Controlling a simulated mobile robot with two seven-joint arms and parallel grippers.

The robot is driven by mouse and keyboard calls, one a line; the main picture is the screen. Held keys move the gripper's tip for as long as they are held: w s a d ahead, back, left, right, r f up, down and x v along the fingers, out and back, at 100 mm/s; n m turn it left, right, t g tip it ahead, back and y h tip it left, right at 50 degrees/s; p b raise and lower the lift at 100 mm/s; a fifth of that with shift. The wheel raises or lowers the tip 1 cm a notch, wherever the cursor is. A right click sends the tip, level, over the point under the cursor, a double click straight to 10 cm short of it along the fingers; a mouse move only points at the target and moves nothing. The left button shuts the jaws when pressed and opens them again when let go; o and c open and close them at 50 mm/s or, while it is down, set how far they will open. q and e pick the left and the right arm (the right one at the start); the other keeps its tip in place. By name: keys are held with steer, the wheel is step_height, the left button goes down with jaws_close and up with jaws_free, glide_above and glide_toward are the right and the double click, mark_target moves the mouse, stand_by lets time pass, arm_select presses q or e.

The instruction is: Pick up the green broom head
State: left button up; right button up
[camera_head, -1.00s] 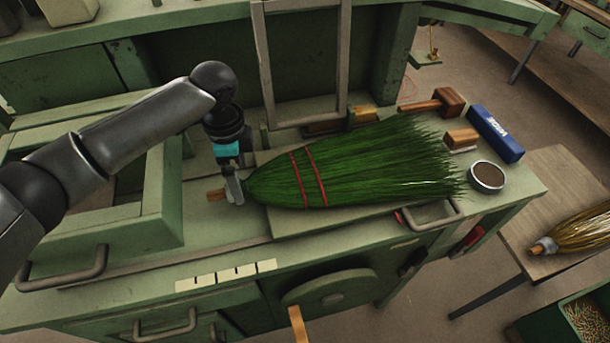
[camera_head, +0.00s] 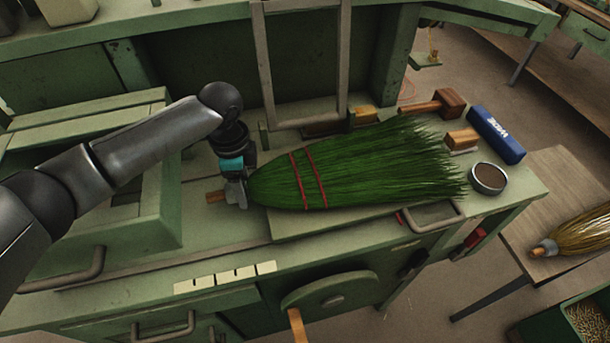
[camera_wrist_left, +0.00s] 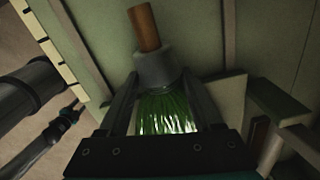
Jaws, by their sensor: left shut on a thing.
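The green broom head (camera_head: 355,168) lies on the green workbench with its bristles fanned out to the right and two red bands around it. Its short wooden handle stub (camera_head: 215,196) points left. My left gripper (camera_head: 238,194) is shut on the broom head's narrow neck end, beside the stub. In the left wrist view the fingers (camera_wrist_left: 160,105) stand on both sides of the green bristles (camera_wrist_left: 165,110), just below a grey collar (camera_wrist_left: 155,68) and the wooden stub (camera_wrist_left: 144,27).
A wooden mallet (camera_head: 440,104), a blue box (camera_head: 496,134) and a round tin (camera_head: 487,178) stand near the bristle tips. An upright grey frame (camera_head: 262,65) rises behind the broom. A tan broom head (camera_head: 580,231) lies on a side table at right.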

arm_select(q)
jaws_close()
steer(key=shift+r, duration=0.1)
